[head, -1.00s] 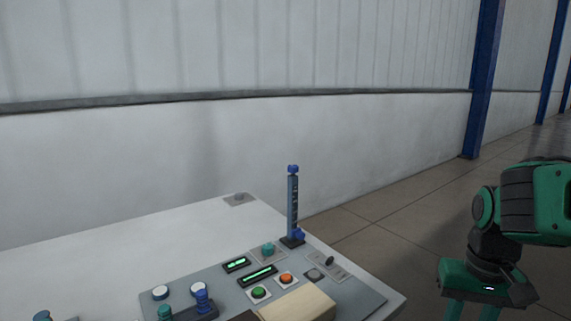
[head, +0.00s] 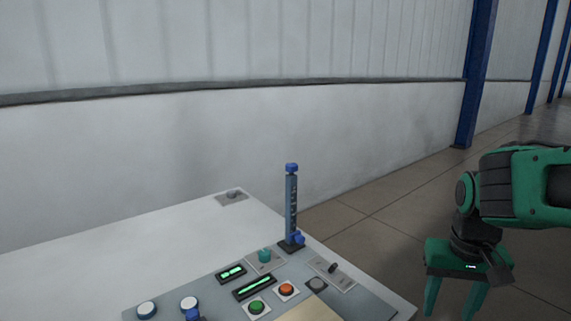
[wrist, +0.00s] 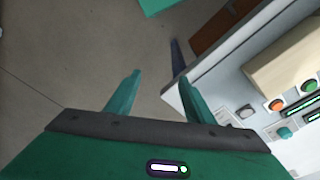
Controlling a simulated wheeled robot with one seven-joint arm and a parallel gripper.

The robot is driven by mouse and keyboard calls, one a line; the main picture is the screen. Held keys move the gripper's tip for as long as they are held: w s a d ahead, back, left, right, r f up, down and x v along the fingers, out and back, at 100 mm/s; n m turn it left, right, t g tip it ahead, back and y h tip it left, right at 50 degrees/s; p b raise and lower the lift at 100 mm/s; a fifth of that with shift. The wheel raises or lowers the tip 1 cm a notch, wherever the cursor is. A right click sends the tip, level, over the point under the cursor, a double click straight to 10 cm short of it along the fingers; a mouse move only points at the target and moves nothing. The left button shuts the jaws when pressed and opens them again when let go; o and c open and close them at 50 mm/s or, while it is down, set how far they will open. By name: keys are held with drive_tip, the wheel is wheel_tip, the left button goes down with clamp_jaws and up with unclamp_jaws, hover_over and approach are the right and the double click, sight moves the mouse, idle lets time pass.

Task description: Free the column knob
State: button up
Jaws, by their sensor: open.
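A slim upright grey-blue column (head: 291,205) stands on a dark base at the far right corner of the control desk. It has a blue knob on its top (head: 292,168) and another blue knob low on its side (head: 298,238). I cannot tell whether either is locked. My gripper (head: 455,310) is open and empty, right of the desk and apart from the column. In the wrist view, my open fingers (wrist: 160,78) point over the floor beside the desk edge. A thin dark blue piece (wrist: 178,56) shows beyond them; I cannot tell what it is.
The panel carries a green button (head: 256,307), an orange button (head: 287,289), a teal knob (head: 264,255), a black lever (head: 333,267) and lit displays (head: 255,287). A pale block (head: 308,310) lies in front. The floor (head: 400,205) right of the desk is clear.

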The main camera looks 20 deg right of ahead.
sight(293, 168)
drive_tip(key=w+d+r+n+t+h, duration=0.1)
drive_tip(key=w+r+t+h, duration=0.2)
drive_tip(key=w, duration=0.9)
drive_tip(key=w+r+t+h, duration=0.2)
drive_tip(key=w+t, duration=0.3)
drive_tip(key=w, duration=0.8)
drive_tip(key=w+a+r+n+t+y, duration=0.1)
drive_tip(key=w+a+r+t, duration=0.2)
drive_tip(key=a, duration=0.3)
drive_tip(key=w+a+r+n+t+y, duration=0.2)
drive_tip(key=w+a+r+t, duration=0.1)
drive_tip(key=w+a, duration=0.3)
drive_tip(key=w+a+r+n+t+y, duration=0.2)
drive_tip(key=w+a+r+t, duration=0.1)
drive_tip(key=a, duration=0.4)
drive_tip(key=shift+w+a+r, duration=0.25)
drive_tip(key=shift+w+a, duration=0.05)
drive_tip(key=shift+w, duration=0.4)
drive_tip(key=shift+w+a, duration=0.1)
drive_tip(key=shift+w, duration=0.15)
drive_tip(key=w, duration=1)
drive_tip(key=shift+d, duration=0.25)
drive_tip(key=shift+w+r, duration=0.1)
drive_tip(key=shift+c, duration=0.2)
drive_tip(key=c, duration=1)
